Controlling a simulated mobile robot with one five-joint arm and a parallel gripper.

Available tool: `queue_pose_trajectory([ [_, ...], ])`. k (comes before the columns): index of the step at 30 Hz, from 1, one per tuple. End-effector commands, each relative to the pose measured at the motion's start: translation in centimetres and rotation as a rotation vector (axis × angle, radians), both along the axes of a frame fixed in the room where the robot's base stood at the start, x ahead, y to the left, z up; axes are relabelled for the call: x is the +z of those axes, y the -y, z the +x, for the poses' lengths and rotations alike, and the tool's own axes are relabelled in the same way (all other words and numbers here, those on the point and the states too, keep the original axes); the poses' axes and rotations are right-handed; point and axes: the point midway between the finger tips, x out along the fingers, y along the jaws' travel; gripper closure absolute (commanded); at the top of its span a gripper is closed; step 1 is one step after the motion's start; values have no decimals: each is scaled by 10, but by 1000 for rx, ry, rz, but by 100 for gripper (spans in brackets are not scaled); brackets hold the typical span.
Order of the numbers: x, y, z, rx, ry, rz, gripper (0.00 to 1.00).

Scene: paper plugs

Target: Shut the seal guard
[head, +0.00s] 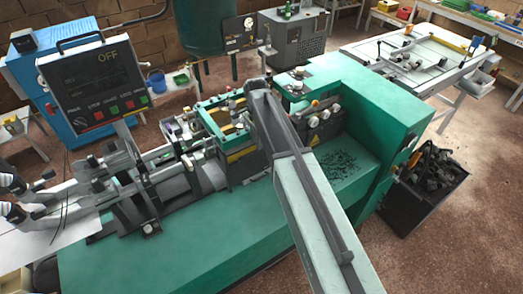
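A green paper-plug machine (190,235) fills the middle of the head view. A teal-edged frame with yellow parts (207,108), which looks like the seal guard, stands over the machine's middle section. Its right side is partly hidden by my arm (312,215). I cannot tell its exact angle or how far open it is. My arm reaches up from the bottom edge and its far end bends down just right of this frame. My gripper's fingers cannot be made out; they are hidden behind the arm, so contact with the frame cannot be judged.
A control panel reading OFF (95,82) stands at the left. Knobs and a warning label sit on the green housing (365,90) right of my arm. Dark scraps lie on the bed (340,165). A black bin (425,190) stands on the floor at right, before a white-topped table (425,55).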

Motion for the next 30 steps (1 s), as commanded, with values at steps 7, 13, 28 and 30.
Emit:
queue_pose_trajectory([
  [7, -15, 0, 0, 0, 0, 0, 75],
  [13, -27, 0, 0, 0, 0, 0, 75],
  [28, -39, 0, 0, 0, 0, 0, 75],
  [30, -39, 0, 0, 0, 0, 0, 94],
])
